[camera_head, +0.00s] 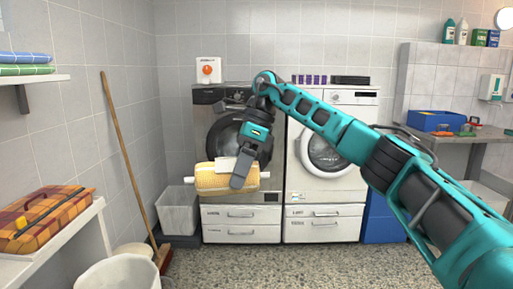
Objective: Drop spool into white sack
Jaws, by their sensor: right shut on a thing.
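The spool (211,181) is a yellow, textured roll with pale ends sticking out on both sides. It hangs level in the air in front of the left washing machine. My right gripper (237,175) is shut on it from above, and a dark finger covers part of its right half. A white, open-topped container (118,274), which looks like the white sack, stands at the lower left, cut off by the bottom edge. The spool is above, behind and to the right of it, well apart. My left gripper is not in view.
A pale bin (177,212) stands left of the washing machine (240,215). A broom (128,160) leans on the left wall. A plaid case (45,217) lies on a left shelf. A blue tray (435,121) sits on the right counter. The speckled floor in front is clear.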

